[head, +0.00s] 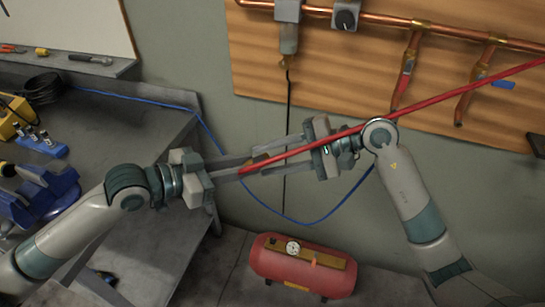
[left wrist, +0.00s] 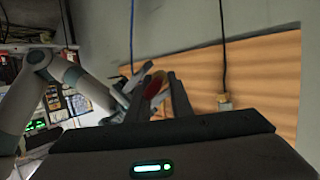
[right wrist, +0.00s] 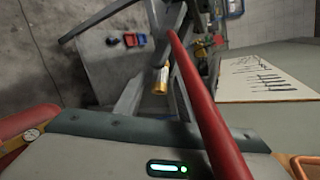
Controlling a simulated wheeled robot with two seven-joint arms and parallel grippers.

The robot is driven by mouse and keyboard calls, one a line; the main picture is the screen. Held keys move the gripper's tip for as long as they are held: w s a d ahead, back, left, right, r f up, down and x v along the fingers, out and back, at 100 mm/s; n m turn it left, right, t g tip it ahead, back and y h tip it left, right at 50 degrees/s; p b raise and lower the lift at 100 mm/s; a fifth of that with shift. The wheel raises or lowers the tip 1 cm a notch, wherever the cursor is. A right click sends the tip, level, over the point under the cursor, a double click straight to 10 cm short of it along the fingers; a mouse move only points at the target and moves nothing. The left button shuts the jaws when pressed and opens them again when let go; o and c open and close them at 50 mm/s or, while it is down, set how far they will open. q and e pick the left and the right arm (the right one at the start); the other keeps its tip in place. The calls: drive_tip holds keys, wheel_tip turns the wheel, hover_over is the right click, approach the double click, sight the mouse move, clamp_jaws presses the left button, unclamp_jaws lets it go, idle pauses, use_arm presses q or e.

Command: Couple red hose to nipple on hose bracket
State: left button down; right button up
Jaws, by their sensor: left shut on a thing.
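The red hose (head: 440,98) runs from the upper right edge down across my right gripper to my left gripper (head: 257,163). The left fingers are shut on the hose near its end; a red part (left wrist: 154,88) shows between them in the left wrist view. My right gripper (head: 272,160) faces the left one, fingers apart, close to the left fingertips. A small brass fitting (right wrist: 161,80) shows in the right wrist view between the fingers, beside the hose (right wrist: 205,110); I cannot tell whether it touches them. I cannot make out the hose bracket or its nipple for certain.
A wooden wall board (head: 345,78) carries copper pipes (head: 420,22) with drop legs, behind the grippers. A blue cable (head: 300,222) hangs behind them. A red tank (head: 300,268) stands below on the floor. A workbench (head: 95,105) with a blue vise (head: 45,195) is at left.

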clamp_jaws()
use_arm(q)
drive_tip(key=c, duration=1.5)
unclamp_jaws()
drive_tip(key=shift+a, duration=0.1)
drive_tip(key=shift+v, duration=5.95)
